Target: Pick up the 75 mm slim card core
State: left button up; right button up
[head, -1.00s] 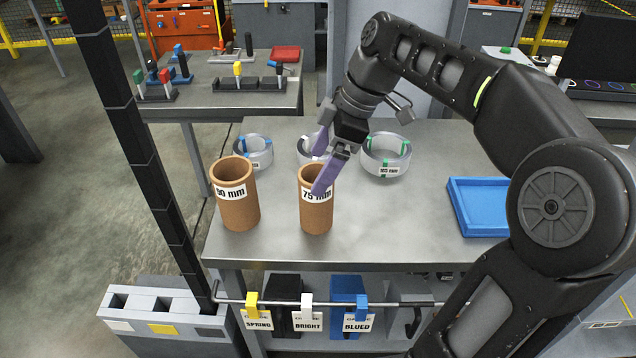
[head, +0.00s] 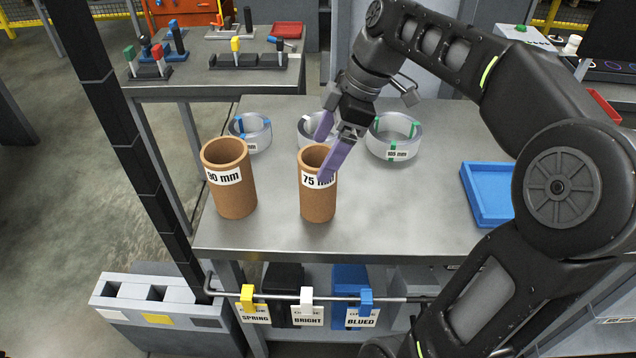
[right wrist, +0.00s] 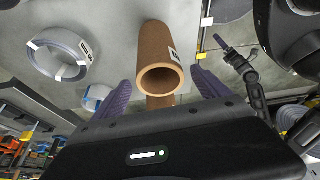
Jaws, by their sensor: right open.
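The 75 mm core (head: 318,200) is a slim brown card tube with a white label, standing upright on the steel table (head: 400,225). In the right wrist view the core (right wrist: 154,45) shows its open rim between two purple fingers. My right gripper (head: 330,143) is open at the core's upper right side. One finger is toward the back and the other toward the front of the rim, partly covering the label. I see no grip on the core. My left gripper is not in view.
The wider 90 mm core (head: 233,195) stands to the left. Behind are clear coils with blue (head: 252,132), white (head: 307,130) and green (head: 392,148) tape. A blue tray (head: 482,205) lies right. Tags hang on the front rail (head: 330,298). The table's front middle is clear.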

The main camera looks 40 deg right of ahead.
jog(key=shift+x, duration=0.9)
jog(key=shift+f, duration=0.1)
jog(key=x, duration=0.5)
jog(key=shift+d+f+p, duration=0.1)
jog(key=shift+p, duration=0.25)
jog(key=shift+c, duration=0.5)
jog(key=c, duration=1.6)
notch_tip(320, 180, up, 10)
send_over(312, 173)
jog(key=w+d, duration=0.2)
jog(key=w, duration=0.1)
jog(key=shift+s, duration=0.15)
